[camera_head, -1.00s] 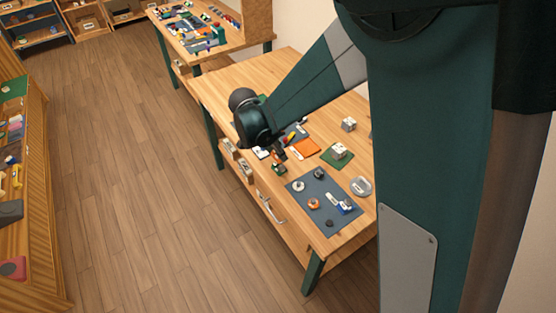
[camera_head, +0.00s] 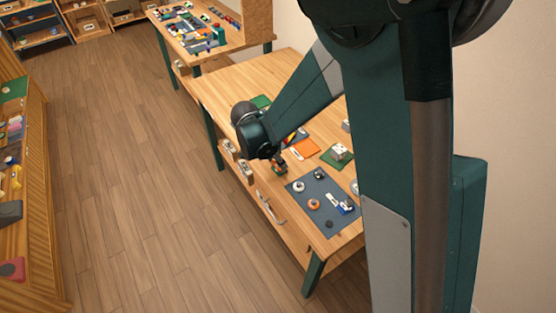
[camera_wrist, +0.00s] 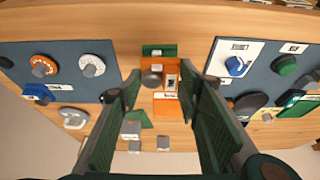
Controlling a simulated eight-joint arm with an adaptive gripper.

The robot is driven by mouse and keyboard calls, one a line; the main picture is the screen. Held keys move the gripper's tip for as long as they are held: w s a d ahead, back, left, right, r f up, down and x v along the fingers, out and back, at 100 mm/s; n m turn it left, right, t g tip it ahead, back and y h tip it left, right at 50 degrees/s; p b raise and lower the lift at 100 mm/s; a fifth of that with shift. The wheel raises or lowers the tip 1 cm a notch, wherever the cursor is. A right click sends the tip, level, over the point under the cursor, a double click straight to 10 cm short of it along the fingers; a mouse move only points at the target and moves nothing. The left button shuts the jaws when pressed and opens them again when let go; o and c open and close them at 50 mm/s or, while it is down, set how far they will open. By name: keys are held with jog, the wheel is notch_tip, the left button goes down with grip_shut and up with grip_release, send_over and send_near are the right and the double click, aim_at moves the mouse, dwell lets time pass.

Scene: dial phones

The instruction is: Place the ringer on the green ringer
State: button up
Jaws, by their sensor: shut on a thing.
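My gripper (camera_wrist: 163,78) shows in the wrist view as two green-padded fingers, closed on a small orange ringer (camera_wrist: 160,68) with a grey knob and a white-faced part on its near side. The green ringer (camera_wrist: 158,50), with a pale label, shows just beyond the orange one. The orange ringer is small and partly hidden there. I cannot tell whether the two ringers touch.
A blue-grey mat (camera_head: 313,223) with dials and knobs lies to the right on the wooden table. An orange plate (camera_head: 306,148) and a green mat (camera_head: 333,162) with a white block (camera_head: 339,151) lie behind. Another dark panel (camera_wrist: 60,58) with dials shows in the wrist view.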

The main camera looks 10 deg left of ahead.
jog(key=shift+f, duration=0.15)
jog(key=o, duration=1)
jog(key=shift+r, duration=0.2)
jog(key=shift+p+v, duration=0.65)
jog(key=shift+v, duration=5.3)
jog(key=shift+d+r, duration=0.1)
